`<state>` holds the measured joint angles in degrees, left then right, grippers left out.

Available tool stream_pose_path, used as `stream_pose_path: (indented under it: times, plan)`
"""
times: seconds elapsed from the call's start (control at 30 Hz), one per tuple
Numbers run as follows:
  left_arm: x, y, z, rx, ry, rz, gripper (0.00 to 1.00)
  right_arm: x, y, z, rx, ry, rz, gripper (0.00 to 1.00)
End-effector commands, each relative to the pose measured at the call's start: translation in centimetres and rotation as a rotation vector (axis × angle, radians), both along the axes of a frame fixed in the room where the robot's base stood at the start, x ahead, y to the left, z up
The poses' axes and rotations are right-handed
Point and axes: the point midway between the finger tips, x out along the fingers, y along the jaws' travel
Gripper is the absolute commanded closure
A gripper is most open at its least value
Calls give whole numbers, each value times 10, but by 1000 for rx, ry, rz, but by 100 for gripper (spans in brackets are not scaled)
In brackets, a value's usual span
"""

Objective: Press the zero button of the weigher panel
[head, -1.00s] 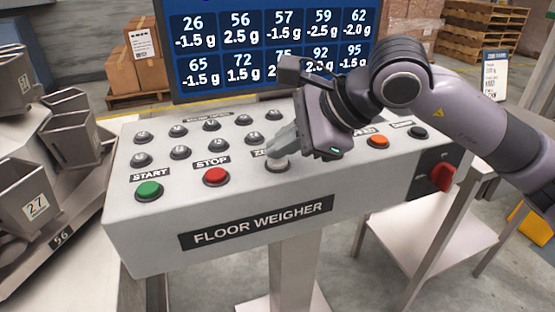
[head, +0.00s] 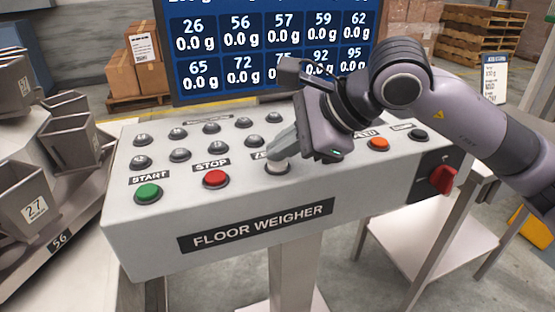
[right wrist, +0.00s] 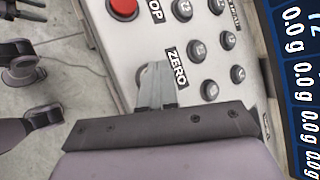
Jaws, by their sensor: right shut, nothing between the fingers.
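The weigher panel (head: 215,238) is a light grey sloped console marked "FLOOR WEIGHER". Its zero button (head: 277,168) is pale, in the front row right of the red stop button (head: 216,178). My right gripper (head: 279,158) is shut and empty, with its fingertips down at the zero button, seemingly touching its top. In the right wrist view the ZERO label (right wrist: 177,66) lies beside the shut fingers (right wrist: 154,84), which hide most of the button. The display (head: 270,50) behind reads 0.0 g in the readings that show.
A green start button (head: 148,193) and an orange button (head: 378,144) share the front row. Several dark buttons stand behind. A red rotary switch (head: 442,180) is on the right side. Metal weigh buckets (head: 25,200) stand at the left.

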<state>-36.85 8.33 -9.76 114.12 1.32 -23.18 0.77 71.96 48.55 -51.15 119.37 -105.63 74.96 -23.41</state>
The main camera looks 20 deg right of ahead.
Motion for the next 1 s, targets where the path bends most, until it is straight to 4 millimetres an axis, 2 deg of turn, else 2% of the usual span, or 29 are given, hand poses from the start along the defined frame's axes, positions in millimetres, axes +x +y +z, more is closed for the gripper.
stream_pose_path:
  times: [0.2, 0.6, 1.0]
  plan:
    - [0, 0, 7, 0, -2, 0, 56, 0, 0, 12, 1, 0, 1, 100]
    - [0, -1, 9, -1, -3, -1, 56, 0, 0, 15, 0, -2, 1, 100]
    - [0, -1, 32, -2, -2, 0, 56, 0, 0, 54, 0, -2, 1, 100]
